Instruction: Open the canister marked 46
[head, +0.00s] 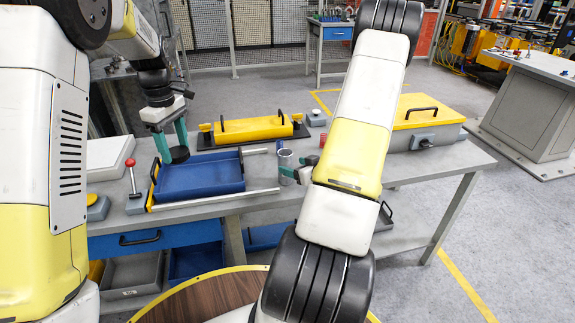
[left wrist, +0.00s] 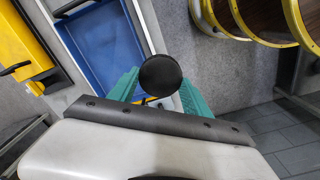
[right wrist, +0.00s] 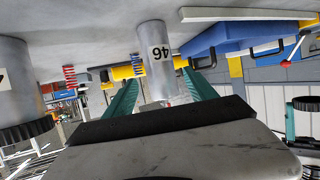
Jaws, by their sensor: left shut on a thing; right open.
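The canister marked 46 (right wrist: 158,62) is a grey metal cylinder, upside down in the right wrist view. It stands on the table in the head view (head: 284,159), with no black lid on it. My right gripper (head: 298,169) is open, its teal fingers on either side of the canister; contact cannot be told. My left gripper (head: 170,142) is shut on a round black lid (head: 180,154), held above the blue tray's left part. The lid also shows between the left fingers in the left wrist view (left wrist: 160,75).
A blue tray (head: 200,186) lies left of the canister, with metal rails beside it. A yellow-topped case (head: 253,130) is behind. Another canister (right wrist: 14,85) with a black ribbed lid stands near in the right wrist view. A red-knobbed lever (head: 133,180) stands left.

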